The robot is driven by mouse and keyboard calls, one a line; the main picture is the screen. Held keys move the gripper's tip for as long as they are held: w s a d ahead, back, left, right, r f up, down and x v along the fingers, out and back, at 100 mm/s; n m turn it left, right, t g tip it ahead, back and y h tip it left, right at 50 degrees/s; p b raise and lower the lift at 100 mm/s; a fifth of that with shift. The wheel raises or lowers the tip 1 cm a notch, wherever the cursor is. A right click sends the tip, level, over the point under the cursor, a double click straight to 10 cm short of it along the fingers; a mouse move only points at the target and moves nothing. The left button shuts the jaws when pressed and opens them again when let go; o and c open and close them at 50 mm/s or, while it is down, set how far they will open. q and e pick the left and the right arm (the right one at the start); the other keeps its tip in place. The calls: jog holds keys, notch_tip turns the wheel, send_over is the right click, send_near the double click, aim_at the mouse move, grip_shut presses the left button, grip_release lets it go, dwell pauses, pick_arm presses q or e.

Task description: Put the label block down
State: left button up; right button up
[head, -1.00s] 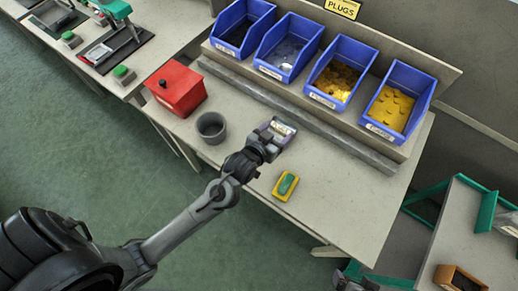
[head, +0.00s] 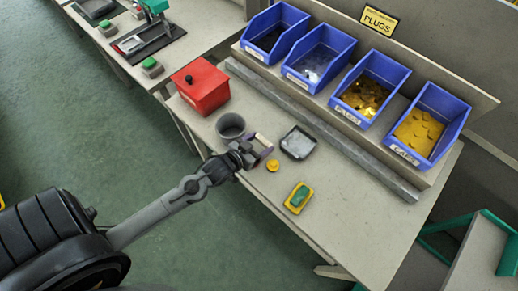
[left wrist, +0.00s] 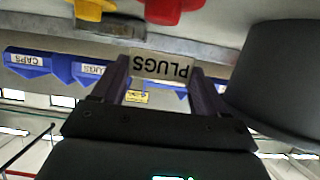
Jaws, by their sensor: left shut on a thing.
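My left gripper (head: 260,147) is shut on a small tan label block (head: 264,139), just right of the grey cup (head: 231,126) and over the near part of the bench. In the left wrist view the label block (left wrist: 160,67) sits between the two fingers, its black word PLUGS upside down in that picture. I cannot tell whether the block touches the bench top. The left fingers partly cover it in the head view. My right gripper is out of view.
A grey tray (head: 314,142), a yellow knob-like piece (head: 272,165) and a yellow-and-green block (head: 299,198) lie nearby. A red box (head: 203,92) stands behind the cup. Blue bins (head: 388,132) line the back. The bench's front right is clear.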

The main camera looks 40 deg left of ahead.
aim_at(259, 150)
pick_arm(q)
jog(key=shift+f+b, duration=0.4)
jog(key=shift+f, duration=1.5)
jog(key=o, duration=0.8)
jog(key=shift+f, duration=0.15)
jog(key=shift+c, duration=0.2)
